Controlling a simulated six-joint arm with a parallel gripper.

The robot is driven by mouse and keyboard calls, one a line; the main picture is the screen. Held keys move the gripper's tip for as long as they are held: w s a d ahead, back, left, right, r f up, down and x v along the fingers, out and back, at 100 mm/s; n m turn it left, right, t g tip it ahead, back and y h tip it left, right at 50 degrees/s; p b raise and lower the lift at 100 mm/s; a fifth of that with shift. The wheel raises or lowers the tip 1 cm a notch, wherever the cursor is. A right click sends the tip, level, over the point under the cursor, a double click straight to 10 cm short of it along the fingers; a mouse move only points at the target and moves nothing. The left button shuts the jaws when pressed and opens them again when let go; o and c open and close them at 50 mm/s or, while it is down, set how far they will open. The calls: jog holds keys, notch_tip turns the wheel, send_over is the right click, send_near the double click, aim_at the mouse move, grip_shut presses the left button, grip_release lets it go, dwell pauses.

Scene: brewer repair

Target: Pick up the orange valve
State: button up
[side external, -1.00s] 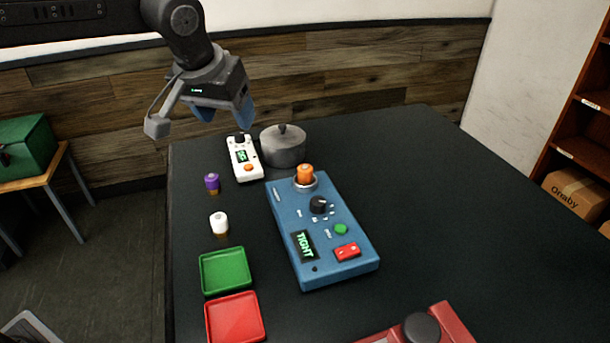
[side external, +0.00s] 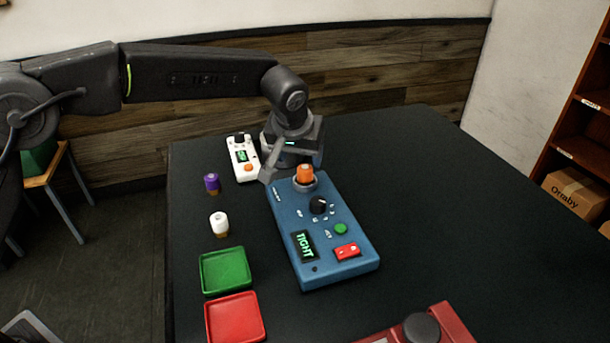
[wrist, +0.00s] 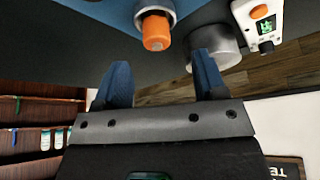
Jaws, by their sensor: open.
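The orange valve (side external: 305,173) stands upright in a grey ring at the far end of the blue brewer unit (side external: 290,220), whose display reads "TIGHT". My gripper (side external: 302,160) is low, just behind the valve in the side view, and partly hidden by its own wrist parts. In the wrist view my gripper (wrist: 160,65) is open, with two blue fingers apart and nothing between them. There the orange valve (wrist: 156,32) lies beyond the fingertips, roughly in line with the gap. I see no contact between fingers and valve.
A white handheld device (side external: 243,160) stands left of my gripper. A grey lidded pot (wrist: 215,45) is close behind it. A purple-topped part (side external: 212,183), a white-topped part (side external: 219,223), a green tray (side external: 225,270) and a red tray (side external: 235,316) line the left.

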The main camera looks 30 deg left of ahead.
aim_at(305, 168)
jog(key=shift+d+x, duration=0.1)
jog(key=shift+x, duration=1.25)
jog(key=shift+d+x, duration=0.15)
jog(key=shift+x, duration=1.25)
jog(key=shift+c, duration=0.2)
jog(key=shift+r, duration=0.1)
jog(key=c, duration=1.1)
